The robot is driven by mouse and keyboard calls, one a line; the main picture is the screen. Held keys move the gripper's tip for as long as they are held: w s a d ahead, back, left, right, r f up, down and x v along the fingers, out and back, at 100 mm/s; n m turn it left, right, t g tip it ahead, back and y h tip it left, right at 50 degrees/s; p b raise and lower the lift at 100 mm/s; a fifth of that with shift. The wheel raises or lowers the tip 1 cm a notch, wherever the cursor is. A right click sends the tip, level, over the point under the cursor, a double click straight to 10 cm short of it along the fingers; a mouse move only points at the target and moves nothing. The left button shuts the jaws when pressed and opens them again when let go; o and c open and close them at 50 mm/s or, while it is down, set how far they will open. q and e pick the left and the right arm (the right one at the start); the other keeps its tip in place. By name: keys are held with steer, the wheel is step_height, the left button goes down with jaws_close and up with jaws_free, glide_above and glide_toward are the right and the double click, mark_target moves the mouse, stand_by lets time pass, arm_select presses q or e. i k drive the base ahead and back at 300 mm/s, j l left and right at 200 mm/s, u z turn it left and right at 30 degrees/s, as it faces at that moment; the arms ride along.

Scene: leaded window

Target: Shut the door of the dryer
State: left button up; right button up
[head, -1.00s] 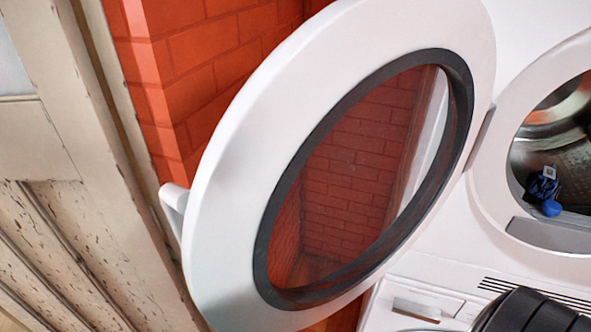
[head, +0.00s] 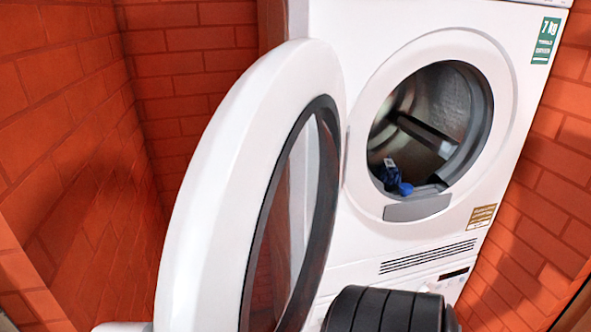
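The dryer (head: 365,45) is a white machine at the centre right, with a round opening that shows its metal drum (head: 445,100). Its round white door (head: 205,200) has a dark ring around a clear pane. The door stands wide open, hinged on the left side of the opening and swung out towards me. A dark ribbed part at the bottom centre looks like part of my own arm. Neither gripper shows in the head view.
A small blue item (head: 395,180) lies inside the drum near the opening's lower edge. Red brick walls (head: 65,120) stand close on the left and right of the dryer. A vent grille (head: 428,256) and a second white front are below the opening.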

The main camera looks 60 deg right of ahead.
mark_target(218, 223)
steer(key=i+j+z, duration=0.1)
steer(key=z, duration=0.3)
steer(key=j+z, duration=0.1)
steer(key=z, duration=0.25)
steer(key=i+j+z, duration=0.1)
steer(key=z, duration=0.3)
steer(key=j+z, duration=0.2)
steer(key=z, duration=0.2)
